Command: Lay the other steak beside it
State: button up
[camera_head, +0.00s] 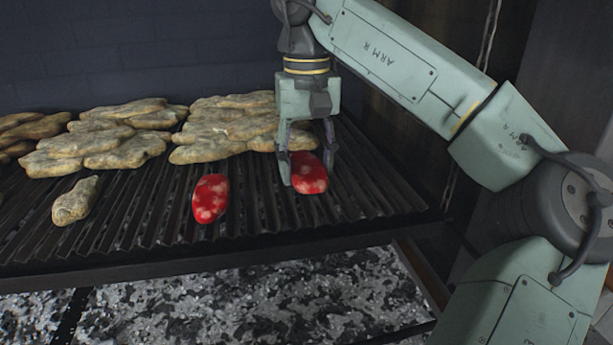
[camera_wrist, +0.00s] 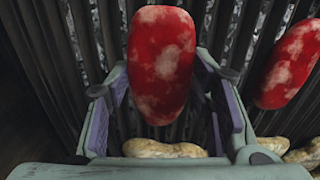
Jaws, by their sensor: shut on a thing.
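One red marbled steak (camera_head: 309,178) lies on the right part of the ridged grill grate (camera_head: 150,200), and it also fills the middle of the wrist view (camera_wrist: 160,60). My gripper (camera_head: 309,165) points down over it and is shut on it, one finger on each side. The steak appears to be at grate level; I cannot tell whether it touches the bars. The other red steak (camera_head: 210,198) lies flat on the grate to the left, with a gap between the two. It shows at the right edge of the wrist view (camera_wrist: 290,62).
Piles of pale browned pieces (camera_head: 225,128) lie along the back of the grate, close behind my gripper. A single pale piece (camera_head: 76,199) lies at the front left. Grey ash and coals (camera_head: 240,300) lie below. Bare grate separates the steaks.

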aim_at(307, 164)
jog(key=shift+f, duration=1.45)
jog(key=shift+f, duration=0.15)
jog(key=o, duration=1.3)
jog(key=shift+c, duration=0.2)
jog(key=shift+r, duration=3.85)
